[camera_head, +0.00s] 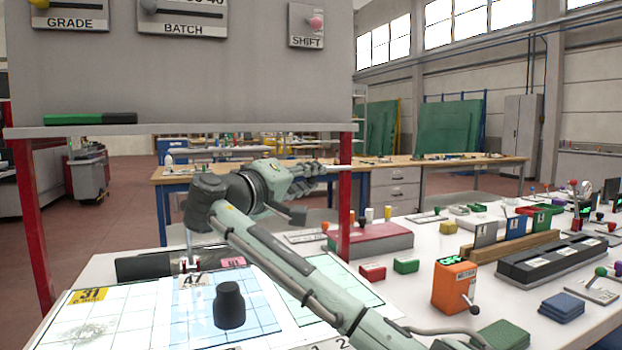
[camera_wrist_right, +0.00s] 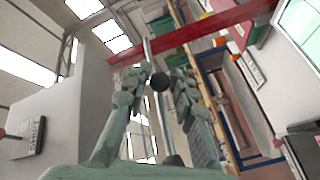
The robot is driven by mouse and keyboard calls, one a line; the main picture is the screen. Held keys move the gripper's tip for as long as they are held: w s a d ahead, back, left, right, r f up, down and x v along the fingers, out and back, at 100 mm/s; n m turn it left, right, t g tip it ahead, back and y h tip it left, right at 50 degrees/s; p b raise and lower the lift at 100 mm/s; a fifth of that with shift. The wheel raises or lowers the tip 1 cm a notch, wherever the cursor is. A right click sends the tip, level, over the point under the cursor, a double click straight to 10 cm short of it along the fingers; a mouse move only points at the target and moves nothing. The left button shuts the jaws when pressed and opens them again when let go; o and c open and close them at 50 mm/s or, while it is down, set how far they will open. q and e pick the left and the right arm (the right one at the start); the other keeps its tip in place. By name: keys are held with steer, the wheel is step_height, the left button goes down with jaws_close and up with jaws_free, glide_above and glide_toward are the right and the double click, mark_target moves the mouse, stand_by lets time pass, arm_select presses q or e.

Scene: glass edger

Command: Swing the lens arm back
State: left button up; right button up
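A thin pale metal rod (camera_head: 335,167), which looks like part of the lens arm, sticks out to the right past my right gripper (camera_head: 308,180). In the right wrist view the rod (camera_wrist_right: 147,48) runs between the fingers, with a black ball (camera_wrist_right: 160,82) on or near it. My right gripper (camera_wrist_right: 160,78) has its fingers spread on either side of the ball, with gaps visible. Whether a finger touches the rod is unclear. The lens itself cannot be made out, and my wrist hides part of the rod. My left gripper is in neither view.
Red posts (camera_head: 345,195) carry a grey shelf (camera_head: 180,130) close to my right gripper. Below are a lit glass panel (camera_head: 150,310) and a black knobbed piece (camera_head: 229,306). An orange box (camera_head: 454,286) and several small blocks crowd the white table on the right.

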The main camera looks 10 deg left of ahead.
steer(key=shift+o, duration=0.9)
steer(key=v, duration=0.7)
steer(key=shift+s, duration=0.2)
